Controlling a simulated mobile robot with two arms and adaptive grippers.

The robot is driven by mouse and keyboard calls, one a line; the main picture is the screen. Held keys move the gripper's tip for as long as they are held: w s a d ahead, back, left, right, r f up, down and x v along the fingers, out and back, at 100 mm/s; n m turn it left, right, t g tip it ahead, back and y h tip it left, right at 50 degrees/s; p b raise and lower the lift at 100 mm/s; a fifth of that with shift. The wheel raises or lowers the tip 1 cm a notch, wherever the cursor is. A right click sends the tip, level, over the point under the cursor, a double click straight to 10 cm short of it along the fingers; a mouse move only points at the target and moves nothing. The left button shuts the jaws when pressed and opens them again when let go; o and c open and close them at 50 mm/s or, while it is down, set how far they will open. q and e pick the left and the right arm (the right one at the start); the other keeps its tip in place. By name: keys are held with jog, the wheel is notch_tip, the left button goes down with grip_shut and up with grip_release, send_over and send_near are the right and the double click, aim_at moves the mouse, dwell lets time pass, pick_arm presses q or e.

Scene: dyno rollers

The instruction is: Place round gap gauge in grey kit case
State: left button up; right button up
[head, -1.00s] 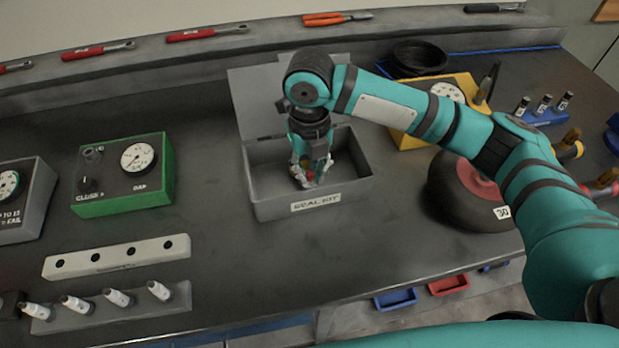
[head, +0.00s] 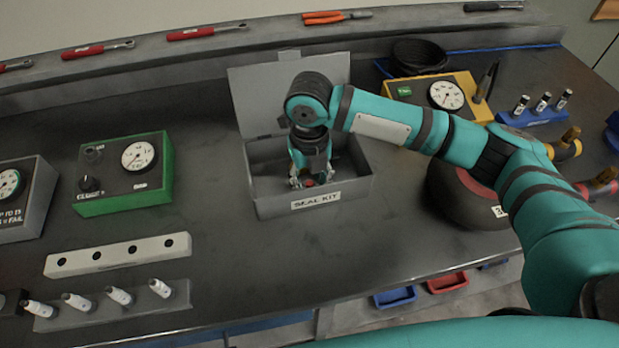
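The grey kit case (head: 275,207), labelled SEAL KIT, stands on the dark bench with its lid raised at the back. My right gripper (head: 312,182) points down inside the case, near its front wall. A small red thing (head: 310,183) shows low between its fingertips. It is too small and covered to tell whether this is the round gap gauge or whether the fingers press on it. I cannot make out the gauge anywhere else. My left gripper is not in view.
A green gauge box (head: 128,190) stands left of the case, with a white holed bar (head: 118,255) and several white-capped pins in front. A dark round roller (head: 455,195) and a yellow gauge box (head: 405,90) stand right. The bench front of the case is clear.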

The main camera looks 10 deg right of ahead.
aim_at(309, 183)
notch_tip(309, 183, up, 12)
jog(key=b, duration=0.1)
jog(key=shift+r, duration=0.15)
dwell(0.3)
jog(key=shift+c, duration=0.4)
dwell(0.8)
